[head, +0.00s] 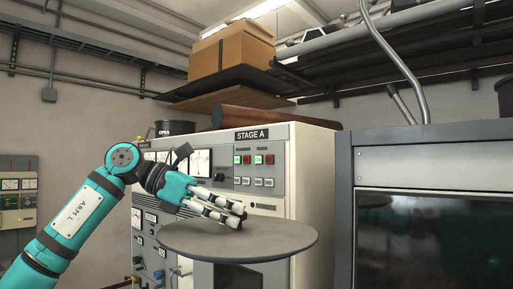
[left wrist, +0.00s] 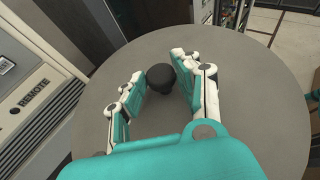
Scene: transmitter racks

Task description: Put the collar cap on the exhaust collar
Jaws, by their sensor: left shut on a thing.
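The collar cap (head: 237,242) looks like a wide flat grey disc, level in front of the STAGE A rack. In the left wrist view the cap (left wrist: 245,125) fills most of the picture, with a round black knob (left wrist: 160,76) on top. My left gripper (head: 238,217) is above the disc, shut on that knob; its fingers (left wrist: 161,72) stand on both sides of it. The disc's underside is hidden. I cannot make out the exhaust collar for sure; a short black cylinder (head: 175,128) with white lettering stands on the rack top. My right gripper is not in view.
The STAGE A rack (head: 312,178) stands close behind the disc. A dark grey cabinet (head: 430,160) with a glossy front is at the right. A cardboard box (head: 232,50) sits on a high shelf, with a brown roll (head: 265,121) below. Open floor shows beyond the disc (left wrist: 280,22).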

